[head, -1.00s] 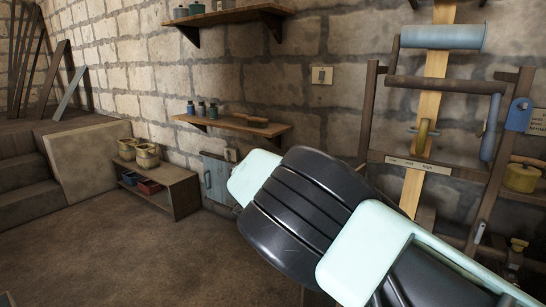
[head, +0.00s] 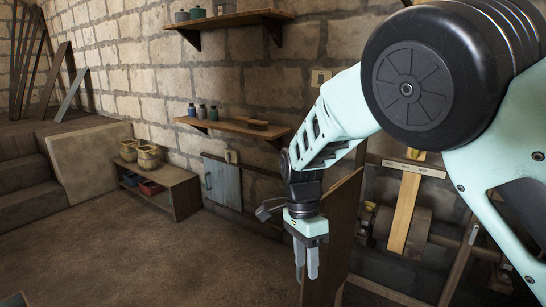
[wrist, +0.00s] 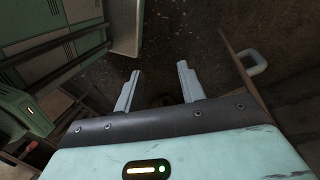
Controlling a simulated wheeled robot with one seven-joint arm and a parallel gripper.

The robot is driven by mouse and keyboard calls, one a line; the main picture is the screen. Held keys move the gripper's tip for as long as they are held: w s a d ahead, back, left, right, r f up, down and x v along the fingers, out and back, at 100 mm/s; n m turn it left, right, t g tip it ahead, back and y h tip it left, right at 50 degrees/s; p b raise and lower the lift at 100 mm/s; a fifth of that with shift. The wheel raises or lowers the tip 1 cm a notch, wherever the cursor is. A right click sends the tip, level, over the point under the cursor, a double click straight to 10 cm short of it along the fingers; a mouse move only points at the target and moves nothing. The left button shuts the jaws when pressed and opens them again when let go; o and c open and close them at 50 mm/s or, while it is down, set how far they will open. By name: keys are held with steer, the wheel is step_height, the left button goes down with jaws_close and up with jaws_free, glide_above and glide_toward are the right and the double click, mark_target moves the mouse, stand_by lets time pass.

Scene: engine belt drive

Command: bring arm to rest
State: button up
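My arm, pale green with black joints, arches across the right of the head view. Its big black joint is at upper right, and the forearm slopes down to the left. My gripper (head: 306,268) hangs at the end, pointing down in front of a brown wooden panel (head: 339,225). In the wrist view my gripper (wrist: 157,85) shows two grey fingers spread apart with nothing between them, so it is open and empty. Dark floor shows beyond the fingertips.
A wooden frame with a belt, rollers and a light plank (head: 406,205) stands behind my arm at right. A wall shelf (head: 235,128) holds bottles. Floor at left (head: 130,250) is clear.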

steer(key=s+d+r+n+t+p, duration=0.1)
steer(key=s+d+r+n, duration=0.2)
steer(key=s+n, duration=0.7)
steer(key=s+d+r+n+t+y+p, duration=0.1)
steer(key=s+d+r+n+p, duration=0.1)
steer(key=s+d+r+n, duration=0.2)
steer(key=s+r+n, duration=0.3)
steer(key=s+n, duration=0.4)
steer(key=s, duration=0.4)
steer(key=shift+s+d+r+t, duration=0.15)
steer(key=shift+s+r+t, duration=0.15)
steer(key=shift+s+r, duration=0.1)
